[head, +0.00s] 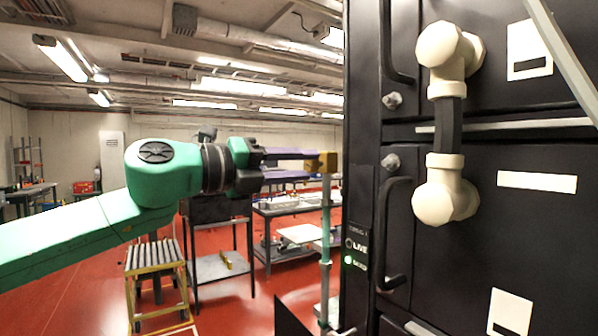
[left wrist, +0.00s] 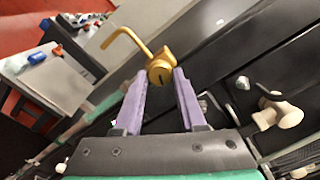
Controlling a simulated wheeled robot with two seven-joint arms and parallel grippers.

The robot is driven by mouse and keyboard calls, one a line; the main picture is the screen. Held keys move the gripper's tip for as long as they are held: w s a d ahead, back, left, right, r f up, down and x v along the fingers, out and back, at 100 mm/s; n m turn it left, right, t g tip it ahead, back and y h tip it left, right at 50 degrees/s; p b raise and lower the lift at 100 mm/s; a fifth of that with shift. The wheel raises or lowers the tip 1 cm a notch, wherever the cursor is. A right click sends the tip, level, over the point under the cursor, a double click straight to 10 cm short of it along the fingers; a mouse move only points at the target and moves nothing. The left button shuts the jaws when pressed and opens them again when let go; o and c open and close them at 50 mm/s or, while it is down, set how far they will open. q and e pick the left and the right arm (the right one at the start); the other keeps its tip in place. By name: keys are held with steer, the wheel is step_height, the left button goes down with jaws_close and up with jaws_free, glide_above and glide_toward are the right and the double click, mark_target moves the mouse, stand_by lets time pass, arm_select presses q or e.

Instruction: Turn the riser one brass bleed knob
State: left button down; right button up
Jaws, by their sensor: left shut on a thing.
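The brass bleed knob (head: 327,163) sits at the top of a thin greenish riser pipe (head: 326,220) beside the black cabinet. My left gripper (head: 314,160) reaches it from the left with its purple fingers. In the left wrist view the round brass knob (left wrist: 160,73) lies between the two fingertips of my left gripper (left wrist: 158,79), which are shut on it. A bent brass arm (left wrist: 126,36) sticks out beyond the knob. A dark slot shows on the knob's face. My right gripper is not in view.
The black battery cabinet (head: 360,130) stands close on the right, with dark handles (head: 397,235) and cream terminal covers (head: 440,195) joined by a dark link. Work tables (head: 285,209) and a yellow-framed roller stand (head: 155,257) are behind on the red floor.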

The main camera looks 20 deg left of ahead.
arm_select(q)
steer(key=m+b, duration=0.1)
steer(key=m, duration=0.2)
steer(key=shift+f+m, duration=0.1)
steer(key=shift+m, duration=0.2)
steer(key=m, duration=0.3)
steer(key=shift+a+m+b, duration=0.1)
steer(key=shift+m+b, duration=0.2)
steer(key=m+b, duration=0.1)
steer(key=m, duration=0.5)
steer(key=shift+m, duration=0.3)
steer(key=c, duration=0.5)
jaws_free()
steer(key=shift+w, duration=0.15)
